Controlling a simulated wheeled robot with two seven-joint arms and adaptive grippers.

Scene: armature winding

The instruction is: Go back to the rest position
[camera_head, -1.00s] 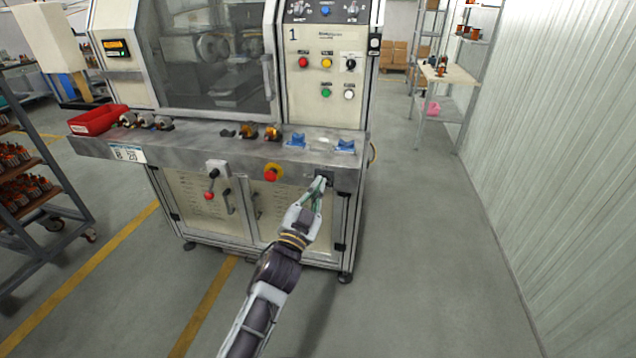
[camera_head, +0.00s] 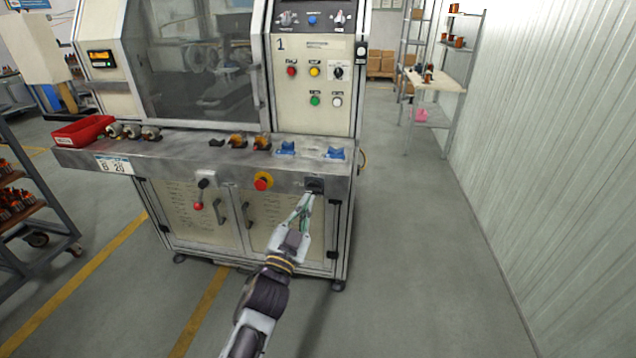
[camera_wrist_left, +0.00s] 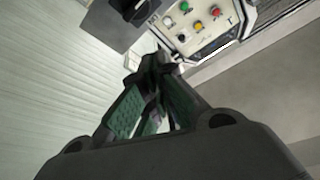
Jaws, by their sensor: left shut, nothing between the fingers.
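My left gripper (camera_head: 308,198) is in front of the winding machine, just below the front edge of its grey shelf, near a small black fitting (camera_head: 314,185). Its fingers are shut with nothing between them. In the left wrist view the green-padded fingers (camera_wrist_left: 150,75) meet at their tips. The winding machine (camera_head: 200,205) stands ahead with its control panel (camera_head: 314,75) at the upper right. That panel also shows in the wrist view (camera_wrist_left: 196,30). In the head view it cannot be told whether the fingertips touch the fitting. My right gripper is not in view.
The shelf holds a red bin (camera_head: 82,132), several armatures and blue holders (camera_head: 286,149). A rack (camera_head: 30,200) stands left, a white wall (camera_head: 560,150) right. The floor (camera_head: 420,250) between machine and wall is clear.

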